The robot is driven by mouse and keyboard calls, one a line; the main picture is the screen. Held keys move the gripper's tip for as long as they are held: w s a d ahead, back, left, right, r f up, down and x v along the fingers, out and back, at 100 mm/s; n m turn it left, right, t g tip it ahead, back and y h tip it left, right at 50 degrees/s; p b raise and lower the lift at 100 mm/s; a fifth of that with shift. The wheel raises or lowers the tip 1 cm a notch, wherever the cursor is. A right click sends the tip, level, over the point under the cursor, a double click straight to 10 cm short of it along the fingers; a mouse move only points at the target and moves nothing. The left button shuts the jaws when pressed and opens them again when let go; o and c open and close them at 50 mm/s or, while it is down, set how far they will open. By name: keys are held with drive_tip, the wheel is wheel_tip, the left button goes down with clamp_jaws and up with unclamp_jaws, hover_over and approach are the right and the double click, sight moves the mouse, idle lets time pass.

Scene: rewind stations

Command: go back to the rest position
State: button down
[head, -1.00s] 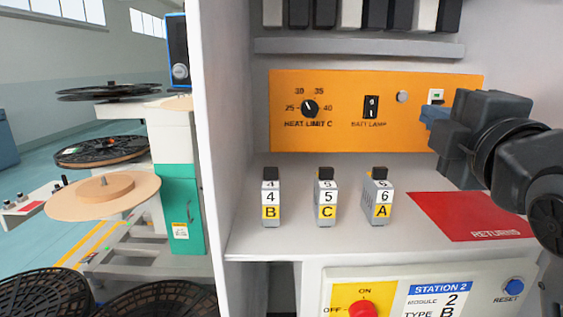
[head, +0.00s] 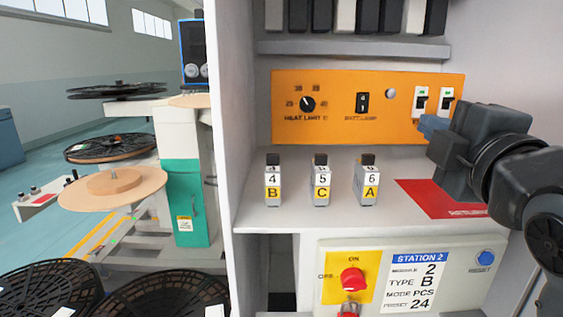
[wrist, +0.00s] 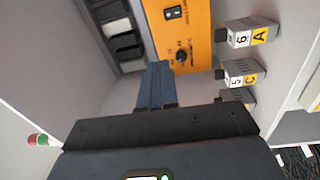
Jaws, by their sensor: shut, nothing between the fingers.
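My gripper (head: 432,126) is at the right in the head view, its blue fingers shut and empty in front of the right part of the orange panel (head: 330,128). In the wrist view the closed blue fingers (wrist: 155,85) point toward the shelf's back wall and the panel. My dark arm reaches in from the right edge. Nothing is held, and the fingers appear apart from the panel.
Three modules, 4 B (head: 273,180), 5 C (head: 321,181) and 6 A (head: 367,182), stand upright on the shelf. A red returns mat (head: 425,198) lies below my arm. The Station 2 box (head: 470,290) with a red knob (head: 352,279) sits lower. Reels (head: 110,147) stand left.

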drive_tip(key=s+a+f+m+g, duration=0.1)
drive_tip(key=s+f+m, duration=0.6)
drive_tip(key=f, duration=0.5)
drive_tip(key=s+a+f+m+g, duration=0.15)
drive_tip(key=s+f+m, duration=0.35)
drive_tip(key=s+f, duration=0.55)
drive_tip(key=s+d+f+m, duration=0.1)
drive_tip(key=s+f, duration=0.1)
drive_tip(key=s, duration=0.5)
drive_tip(key=s+d+f+m+g+p, duration=0.1)
drive_tip(key=s+f+m, duration=0.1)
drive_tip(key=s, duration=0.6)
drive_tip(key=s+d+f+m, duration=0.1)
drive_tip(key=s+f+m, duration=0.1)
drive_tip(key=s, duration=0.6)
drive_tip(key=shift+s+d+f, duration=0.25)
drive_tip(key=shift+d+f, duration=0.15)
drive_tip(key=shift+f, duration=0.2)
drive_tip(key=shift+a+g, duration=0.1)
drive_tip(key=shift+g, duration=0.15)
